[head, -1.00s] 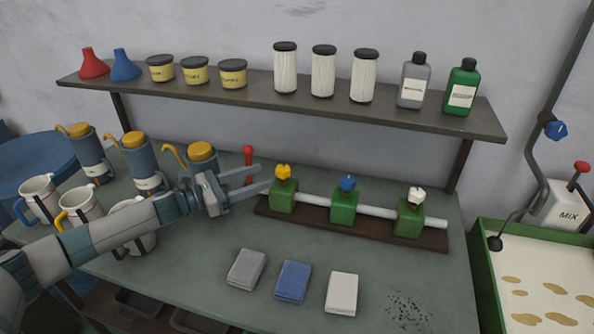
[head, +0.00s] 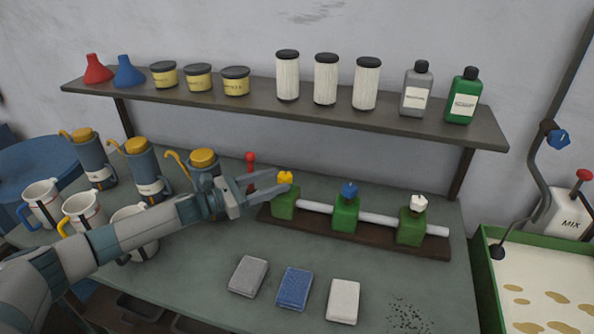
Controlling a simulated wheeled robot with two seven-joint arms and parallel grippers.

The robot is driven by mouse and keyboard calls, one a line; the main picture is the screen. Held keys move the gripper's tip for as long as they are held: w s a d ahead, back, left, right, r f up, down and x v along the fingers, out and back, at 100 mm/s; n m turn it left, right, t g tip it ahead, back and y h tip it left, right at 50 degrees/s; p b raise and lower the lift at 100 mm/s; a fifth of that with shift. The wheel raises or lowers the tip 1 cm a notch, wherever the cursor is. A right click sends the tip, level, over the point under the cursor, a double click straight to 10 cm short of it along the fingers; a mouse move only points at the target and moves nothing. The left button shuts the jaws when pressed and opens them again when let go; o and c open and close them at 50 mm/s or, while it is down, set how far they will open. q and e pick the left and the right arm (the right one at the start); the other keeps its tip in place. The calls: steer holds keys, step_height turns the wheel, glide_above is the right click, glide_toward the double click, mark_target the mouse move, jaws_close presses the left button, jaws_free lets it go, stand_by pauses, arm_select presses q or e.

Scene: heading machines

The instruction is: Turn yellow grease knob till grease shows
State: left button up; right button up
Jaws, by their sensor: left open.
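The yellow knob (head: 286,177) sits on top of the leftmost green block (head: 285,204) of a manifold on a dark base board. My left gripper (head: 270,184) comes in from the left with its fingers apart, their tips at the yellow knob's left side. I cannot tell whether the fingers touch the knob. A blue knob (head: 349,188) and a white knob (head: 419,202) top the other two green blocks, joined by a pale pipe (head: 378,217). No grease shows at the yellow knob's block. My right gripper is not in view.
A red-topped lever (head: 250,159) stands just behind my left gripper. Grease cans (head: 144,170) and mugs (head: 83,215) crowd the bench at left. Grey, blue (head: 295,288) and white cloths lie in front. A shelf (head: 200,100) of bottles and jars hangs above.

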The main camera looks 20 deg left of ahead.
mark_target(291, 175)
arm_select(q)
steer(key=p+x, duration=0.2)
steer(key=x, duration=0.4)
steer(key=shift+w+d+r, duration=0.1)
steer(key=shift+w+d, duration=0.55)
steer(key=c, duration=1)
steer(key=shift+c, duration=0.2)
